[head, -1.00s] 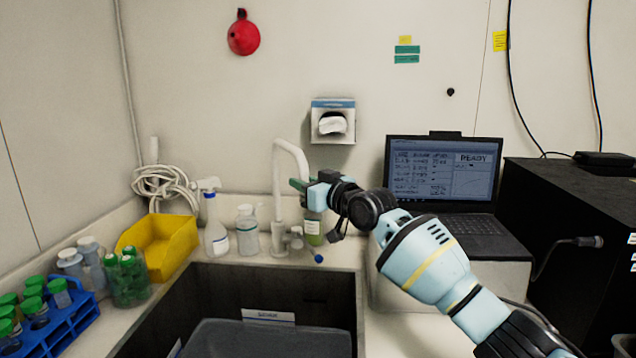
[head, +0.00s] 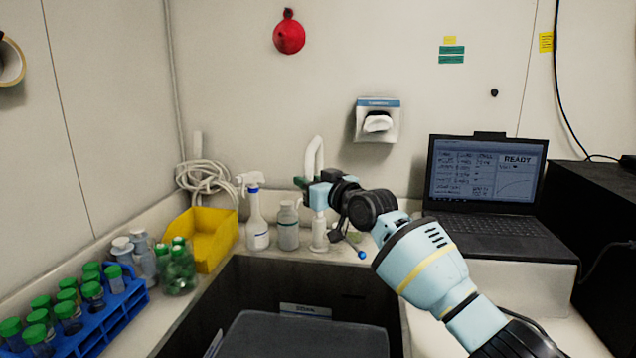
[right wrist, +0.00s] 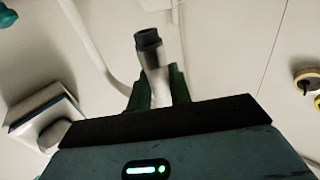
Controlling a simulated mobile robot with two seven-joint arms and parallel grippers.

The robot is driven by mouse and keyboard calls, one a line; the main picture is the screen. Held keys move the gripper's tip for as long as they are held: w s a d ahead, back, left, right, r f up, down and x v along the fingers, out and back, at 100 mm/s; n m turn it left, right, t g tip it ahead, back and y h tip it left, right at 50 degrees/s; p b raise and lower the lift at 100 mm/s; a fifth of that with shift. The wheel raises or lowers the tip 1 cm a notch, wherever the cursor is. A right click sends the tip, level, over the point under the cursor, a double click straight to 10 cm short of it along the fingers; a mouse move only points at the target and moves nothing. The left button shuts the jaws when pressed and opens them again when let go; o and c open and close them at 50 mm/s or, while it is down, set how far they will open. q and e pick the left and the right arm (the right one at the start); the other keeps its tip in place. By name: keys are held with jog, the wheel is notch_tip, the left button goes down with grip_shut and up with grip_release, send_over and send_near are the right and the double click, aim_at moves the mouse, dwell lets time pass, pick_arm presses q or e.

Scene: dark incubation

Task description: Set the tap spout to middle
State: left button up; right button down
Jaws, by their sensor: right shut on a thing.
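The tap (head: 319,232) stands behind the sink, with a white upright body and a blue-tipped lever (head: 361,254). Its white spout (head: 316,152) rises in an arch, which now looks narrow and turned toward me. My right gripper (head: 301,184) reaches in from the right at the spout, its green fingers partly hiding it. In the right wrist view the spout's dark-ended tip (right wrist: 148,40) stands between the green fingers, and the gripper is shut on the spout. My left gripper is not in view.
The sink (head: 245,290) lies below the tap. A spray bottle (head: 257,222), a white-capped bottle (head: 288,228) and a yellow bin (head: 209,240) stand left of it. A blue rack (head: 95,328) of green-capped tubes is at far left. A laptop (head: 485,185) stands right of my arm.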

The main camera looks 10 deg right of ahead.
jog(key=shift+w+a, duration=0.15)
jog(key=shift+a, duration=0.3)
jog(key=c, duration=1.3)
grip_release()
jog(key=shift+c, duration=0.2)
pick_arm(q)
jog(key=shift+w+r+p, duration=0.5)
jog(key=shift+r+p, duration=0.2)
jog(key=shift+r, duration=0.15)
pick_arm(e)
jog(key=v, duration=0.7)
jog(key=shift+s+d, duration=0.2)
jog(key=shift+s, duration=0.15)
